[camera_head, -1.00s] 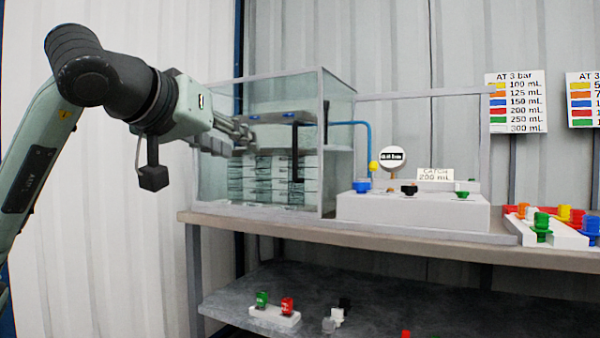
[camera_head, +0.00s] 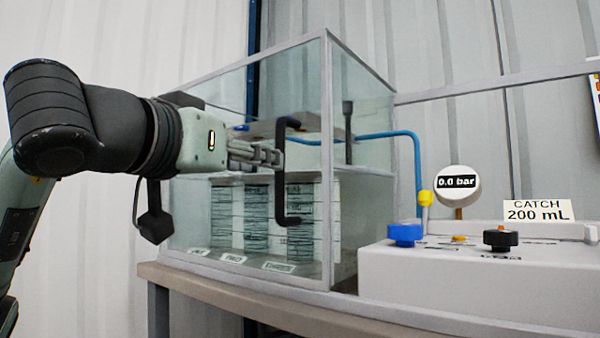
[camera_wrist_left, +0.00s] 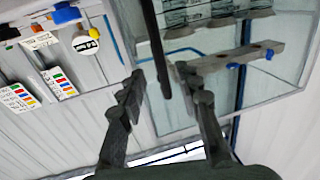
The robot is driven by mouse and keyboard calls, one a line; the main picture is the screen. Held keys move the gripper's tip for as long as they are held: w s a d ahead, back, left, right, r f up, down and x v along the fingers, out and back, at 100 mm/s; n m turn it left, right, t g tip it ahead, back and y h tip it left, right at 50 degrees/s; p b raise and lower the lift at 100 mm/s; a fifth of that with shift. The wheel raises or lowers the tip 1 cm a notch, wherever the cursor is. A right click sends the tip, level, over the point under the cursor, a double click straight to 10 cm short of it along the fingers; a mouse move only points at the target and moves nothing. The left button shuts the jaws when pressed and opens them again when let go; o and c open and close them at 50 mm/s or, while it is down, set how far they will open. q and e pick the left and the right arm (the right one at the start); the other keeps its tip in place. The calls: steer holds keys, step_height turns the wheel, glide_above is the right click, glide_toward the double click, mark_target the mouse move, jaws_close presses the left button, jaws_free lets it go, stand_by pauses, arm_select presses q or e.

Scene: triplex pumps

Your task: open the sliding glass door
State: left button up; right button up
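The glass door (camera_head: 305,110) is the front pane of a clear case, and it stands across the case's front. Its black upright bar handle (camera_head: 281,185) is bent at both ends. My left gripper (camera_head: 270,157) is at the handle's upper half, with its fingers pointing right. In the left wrist view my left gripper (camera_wrist_left: 159,76) is open, its two fingers apart. The handle (camera_wrist_left: 156,40) reaches down between the fingertips there, and no finger is clearly closed on it. My right gripper is in neither view.
Inside the case stand several marked columns (camera_head: 300,215) below a shelf. A grey pump panel (camera_head: 450,280) with blue (camera_head: 405,234) and black (camera_head: 500,240) knobs, a round gauge (camera_head: 458,185) and a "CATCH 200 mL" sign (camera_head: 538,210) is to the right. The bench edge (camera_head: 220,296) runs below.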

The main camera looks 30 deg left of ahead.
arm_select(q)
steer(key=b, duration=0.1)
glide_above(280, 211)
steer(key=shift+w+a, duration=0.25)
steer(key=shift+w, duration=0.05)
jaws_close()
stand_by(0.5)
